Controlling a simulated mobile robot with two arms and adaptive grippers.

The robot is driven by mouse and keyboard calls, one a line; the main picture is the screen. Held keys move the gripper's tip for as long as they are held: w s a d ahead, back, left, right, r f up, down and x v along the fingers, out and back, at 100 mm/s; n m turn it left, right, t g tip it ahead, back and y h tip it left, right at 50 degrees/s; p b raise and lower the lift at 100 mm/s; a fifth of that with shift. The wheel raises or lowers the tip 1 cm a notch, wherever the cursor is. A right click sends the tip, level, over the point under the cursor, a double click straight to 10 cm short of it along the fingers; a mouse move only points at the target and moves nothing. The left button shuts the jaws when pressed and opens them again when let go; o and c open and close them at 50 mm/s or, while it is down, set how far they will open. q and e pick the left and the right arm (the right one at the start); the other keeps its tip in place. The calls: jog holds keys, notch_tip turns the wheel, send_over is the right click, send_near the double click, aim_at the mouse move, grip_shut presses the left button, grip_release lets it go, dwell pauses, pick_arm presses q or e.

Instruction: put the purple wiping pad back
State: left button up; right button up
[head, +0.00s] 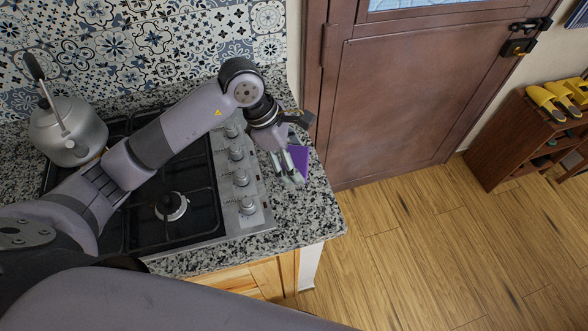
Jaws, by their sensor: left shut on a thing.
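The purple wiping pad (299,159) shows at the right end of the granite counter, beside the stove knobs. My left gripper (293,174) is shut on the pad, with its fingers pointing down and partly covering it. I cannot tell whether the pad touches the counter or is held just above it. My right gripper is not in view.
The gas stove (170,226) with a row of knobs lies left of the gripper. A grey kettle (68,132) stands at the back left. Bare granite counter (310,215) lies in front of the gripper. A brown door (410,100) and shoe rack (510,135) stand to the right.

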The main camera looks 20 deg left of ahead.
pick_arm(q)
notch_tip(320, 180, down, 3)
jog(key=shift+r, duration=0.15)
notch_tip(320, 180, down, 3)
jog(key=shift+f+p, duration=0.1)
jog(key=shift+p, duration=0.55)
jog(key=shift+f, duration=0.45)
jog(key=o, duration=1)
jog(key=w+b+v, duration=0.1)
jog(key=b+v, duration=0.3)
jog(key=v, duration=0.8)
jog(key=shift+s, duration=0.45)
